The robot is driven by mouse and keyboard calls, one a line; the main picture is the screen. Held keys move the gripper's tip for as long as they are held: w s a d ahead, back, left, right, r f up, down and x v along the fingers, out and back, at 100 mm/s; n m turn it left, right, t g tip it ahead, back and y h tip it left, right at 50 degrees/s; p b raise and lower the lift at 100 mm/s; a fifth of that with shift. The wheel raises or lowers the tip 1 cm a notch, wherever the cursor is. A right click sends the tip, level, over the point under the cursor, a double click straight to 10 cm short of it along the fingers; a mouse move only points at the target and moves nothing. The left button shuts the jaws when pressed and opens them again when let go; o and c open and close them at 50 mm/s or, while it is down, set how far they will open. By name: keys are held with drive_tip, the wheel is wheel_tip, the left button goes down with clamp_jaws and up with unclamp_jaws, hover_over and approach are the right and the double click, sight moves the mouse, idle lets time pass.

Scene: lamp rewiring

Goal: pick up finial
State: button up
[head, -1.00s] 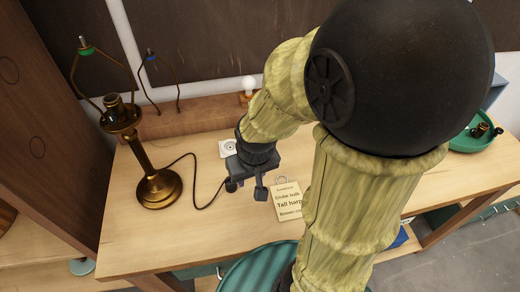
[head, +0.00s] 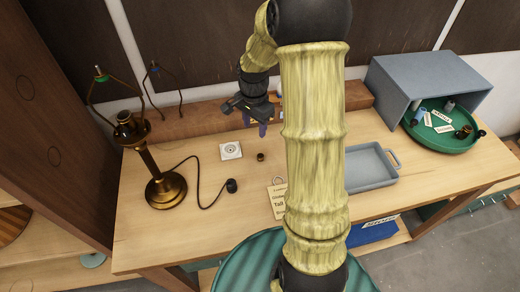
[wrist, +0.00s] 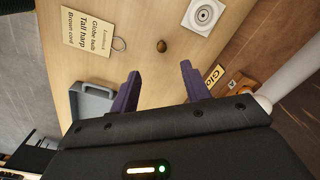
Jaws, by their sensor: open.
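A small round brass piece, which looks like the finial (head: 260,157), lies on the wooden table just right of the white socket plate. In the wrist view the finial (wrist: 162,46) is beyond the fingertips, roughly in line with the gap between them. My gripper (head: 254,120) is open and empty, toward the back of the table beyond the finial. In the wrist view my gripper (wrist: 160,72) shows two dark purple fingers spread apart, touching nothing.
A brass lamp (head: 166,188) with a tall harp stands at left, its cord ending in a black plug (head: 231,185). The socket plate (head: 231,151) and a paper note (head: 277,200) flank the finial. A grey tray (head: 370,167) and green round tray (head: 440,135) are at right.

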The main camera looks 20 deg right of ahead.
drive_tip(key=shift+w+d+m, duration=0.75)
drive_tip(key=shift+d+m, duration=0.3)
drive_tip(key=shift+m, duration=0.05)
drive_tip(key=shift+s, duration=0.1)
drive_tip(key=p, duration=0.4)
hover_over(261, 155)
drive_tip(key=a, duration=0.1)
wheel_tip(261, 155, down, 12)
drive_tip(key=shift+s, duration=0.1)
drive_tip(key=f+p, duration=0.1)
drive_tip(key=f, duration=0.1)
drive_tip(key=f+p, duration=0.1)
drive_tip(key=f, duration=0.1)
drive_tip(key=shift+d, duration=0.4)
drive_tip(key=shift+f+p, duration=0.4)
drive_tip(key=shift+f, duration=0.25)
